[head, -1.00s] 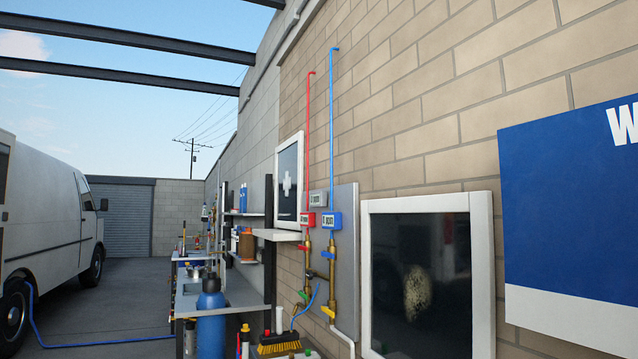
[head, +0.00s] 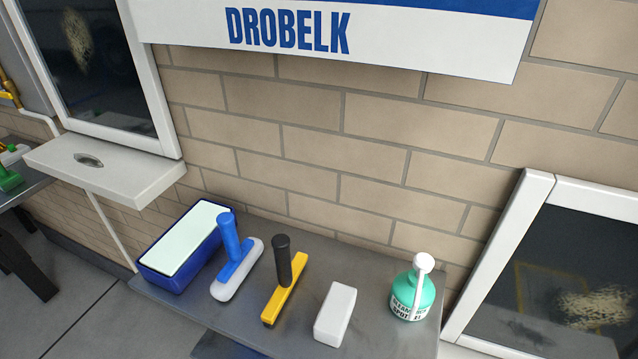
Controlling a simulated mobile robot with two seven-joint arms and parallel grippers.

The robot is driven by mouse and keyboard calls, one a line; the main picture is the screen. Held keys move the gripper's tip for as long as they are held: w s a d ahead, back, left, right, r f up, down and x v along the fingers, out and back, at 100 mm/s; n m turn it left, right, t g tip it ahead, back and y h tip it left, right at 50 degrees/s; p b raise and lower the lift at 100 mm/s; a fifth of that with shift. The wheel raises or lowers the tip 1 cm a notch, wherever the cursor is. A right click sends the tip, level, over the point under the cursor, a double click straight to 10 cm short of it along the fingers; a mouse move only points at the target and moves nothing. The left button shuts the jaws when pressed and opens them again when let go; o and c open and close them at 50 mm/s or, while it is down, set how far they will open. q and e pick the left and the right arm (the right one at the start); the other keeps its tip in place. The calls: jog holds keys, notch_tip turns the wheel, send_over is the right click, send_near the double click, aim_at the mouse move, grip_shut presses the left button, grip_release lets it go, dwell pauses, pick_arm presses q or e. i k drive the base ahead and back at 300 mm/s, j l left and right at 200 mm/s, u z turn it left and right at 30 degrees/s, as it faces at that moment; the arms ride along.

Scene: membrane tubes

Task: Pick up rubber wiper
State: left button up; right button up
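A wiper-like tool (head: 285,284) with a yellow bar and an upright black handle lies on the grey table (head: 380,259); it looks like the rubber wiper. To its left is another T-shaped tool (head: 236,262) with a blue handle and a light grey padded head. I cannot tell for certain from the picture which of the two is rubber. Both stand apart from each other with handles pointing up. Neither of my grippers is in view.
A blue tub with a pale top (head: 187,248) stands at the table's left end. A white block (head: 335,314) and a green bottle with a white spout (head: 414,290) are to the right. A brick wall (head: 300,140) closes the back; framed dark panels flank the table.

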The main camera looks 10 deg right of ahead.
aim_at(288, 272)
jog(key=i+j+z, duration=0.15)
jog(key=j, duration=0.2)
jog(key=i+j+z, duration=0.15)
jog(key=j, duration=0.2)
jog(key=i+j+z, duration=0.15)
jog(key=j, duration=0.2)
jog(key=i, duration=0.05)
